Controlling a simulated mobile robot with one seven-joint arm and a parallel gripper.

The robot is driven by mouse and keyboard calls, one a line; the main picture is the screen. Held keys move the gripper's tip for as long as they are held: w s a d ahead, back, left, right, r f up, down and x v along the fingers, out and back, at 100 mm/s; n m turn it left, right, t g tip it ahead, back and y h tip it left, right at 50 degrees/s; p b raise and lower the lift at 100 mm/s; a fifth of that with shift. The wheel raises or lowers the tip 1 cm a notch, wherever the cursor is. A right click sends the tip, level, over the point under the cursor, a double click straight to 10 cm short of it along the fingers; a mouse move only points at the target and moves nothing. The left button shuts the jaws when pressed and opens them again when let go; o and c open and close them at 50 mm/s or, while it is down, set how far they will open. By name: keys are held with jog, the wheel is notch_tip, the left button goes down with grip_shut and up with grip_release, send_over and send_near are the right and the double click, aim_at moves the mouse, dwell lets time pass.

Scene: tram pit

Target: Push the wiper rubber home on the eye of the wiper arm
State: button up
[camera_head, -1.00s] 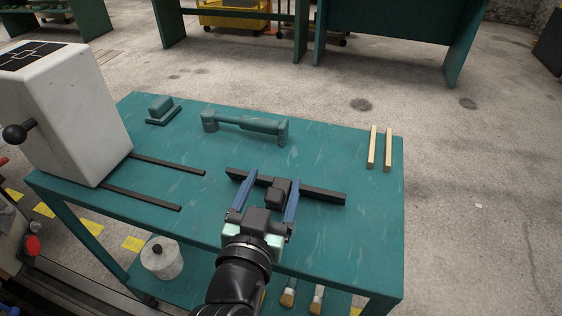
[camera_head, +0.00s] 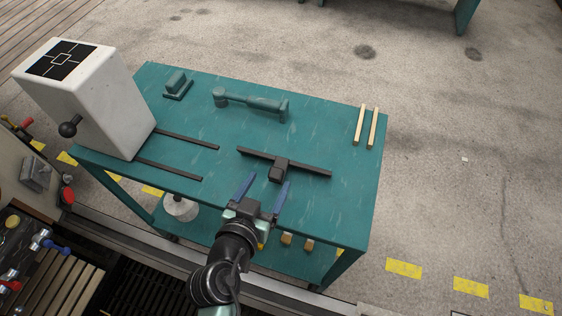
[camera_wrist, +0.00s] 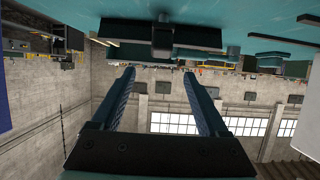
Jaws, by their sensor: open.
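A long dark bar (camera_head: 308,170), apparently the wiper rubber, lies across the teal table. A small dark block (camera_head: 276,174) sits at its middle on the near side; I cannot tell how fully the two are joined. Both the bar (camera_wrist: 200,36) and the block (camera_wrist: 162,42) also show in the wrist view. No eye is clearly discernible. My gripper (camera_head: 264,186) is open and empty, just on the near side of the block. Its two blue fingers point at the block with a gap between them, also in the wrist view (camera_wrist: 158,74).
The table (camera_head: 215,87) also carries a teal bar-shaped part (camera_head: 250,103), a small teal block (camera_head: 176,83), two pale sticks (camera_head: 372,129) and a white box (camera_head: 97,108) with two dark rails (camera_head: 168,170) running from it. The table's right front area is clear.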

aim_at(277, 166)
jog(key=p+x, duration=0.1)
jog(key=x, duration=0.9)
jog(key=shift+w+f, duration=0.2)
jog(key=shift+w, duration=0.05)
jog(key=shift+c, duration=0.3)
grip_shut()
